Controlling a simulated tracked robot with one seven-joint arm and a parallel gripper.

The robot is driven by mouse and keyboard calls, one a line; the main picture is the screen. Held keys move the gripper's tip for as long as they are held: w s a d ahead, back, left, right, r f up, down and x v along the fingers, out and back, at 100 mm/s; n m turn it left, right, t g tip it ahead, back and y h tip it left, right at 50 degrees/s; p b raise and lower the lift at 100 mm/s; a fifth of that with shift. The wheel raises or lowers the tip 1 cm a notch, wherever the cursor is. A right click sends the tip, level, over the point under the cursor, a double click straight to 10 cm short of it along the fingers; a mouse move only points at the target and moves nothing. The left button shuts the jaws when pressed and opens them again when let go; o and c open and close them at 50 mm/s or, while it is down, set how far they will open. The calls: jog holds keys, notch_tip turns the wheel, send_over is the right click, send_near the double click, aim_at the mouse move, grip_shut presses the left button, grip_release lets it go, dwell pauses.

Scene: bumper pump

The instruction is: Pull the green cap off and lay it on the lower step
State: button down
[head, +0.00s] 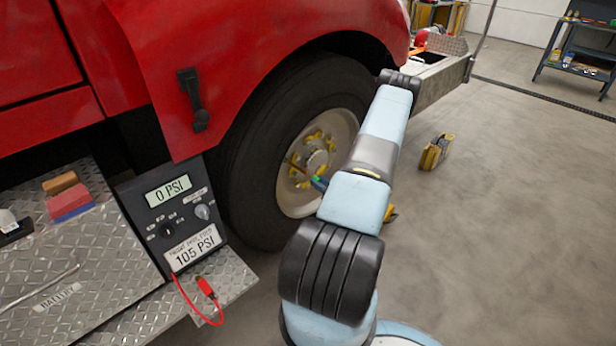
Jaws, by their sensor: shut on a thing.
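A small green cap (316,179) shows in the head view in front of the wheel hub, at the left edge of my arm. My gripper (321,185) shows only as a small blue and dark part against the cap; my arm hides most of it. It is shut on the green cap. I cannot tell whether the cap is still on its valve stem.
The black tyre (262,150) and red fender (235,60) are close to my arm. The gauge panel (178,213) reads 0 PSI, with a 105 PSI placard. The upper step (85,260) holds red and brown blocks (68,200).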

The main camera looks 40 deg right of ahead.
jog(key=shift+s, duration=0.8)
